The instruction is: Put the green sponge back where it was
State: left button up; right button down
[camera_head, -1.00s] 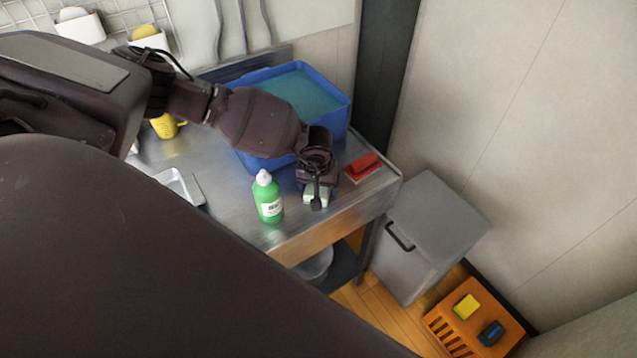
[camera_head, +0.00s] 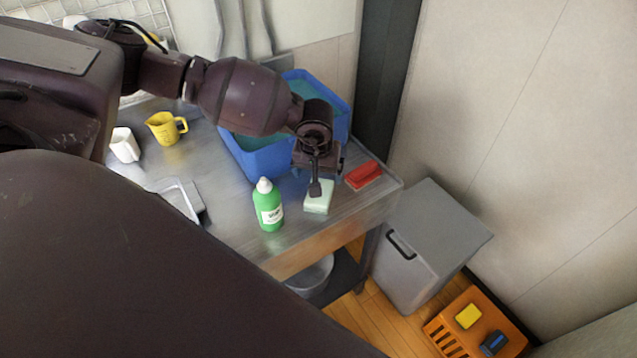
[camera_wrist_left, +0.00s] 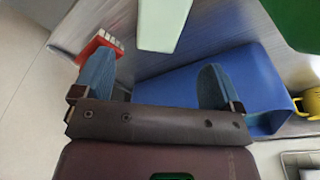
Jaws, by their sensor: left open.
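The green sponge (camera_head: 319,197) is a pale green block lying on the metal counter (camera_head: 240,215), between the green bottle and the red brush-like item. My left gripper (camera_head: 316,180) is just behind and above it, partly covering its back edge. In the left wrist view, the sponge (camera_wrist_left: 163,22) lies beyond the fingertips. There my left gripper (camera_wrist_left: 155,78) is open and empty, its two blue-grey fingers wide apart and clear of the sponge. My right gripper is not in view.
A green bottle (camera_head: 268,206) stands close left of the sponge; a red item (camera_head: 363,174) lies to the right. A blue tub (camera_head: 342,119) of water is behind. A yellow measuring cup (camera_head: 164,128) and white cup (camera_head: 124,146) stand left. A grey bin (camera_head: 425,240) and orange crate (camera_head: 447,341) are beyond the counter.

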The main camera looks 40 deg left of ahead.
pick_arm(q)
jog(key=shift+s+d+r, duration=0.1)
jog(key=shift+s+r, duration=0.05)
jog(key=shift+r, duration=0.6)
jog(key=shift+s+r, duration=0.1)
jog(key=shift+r, duration=0.6)
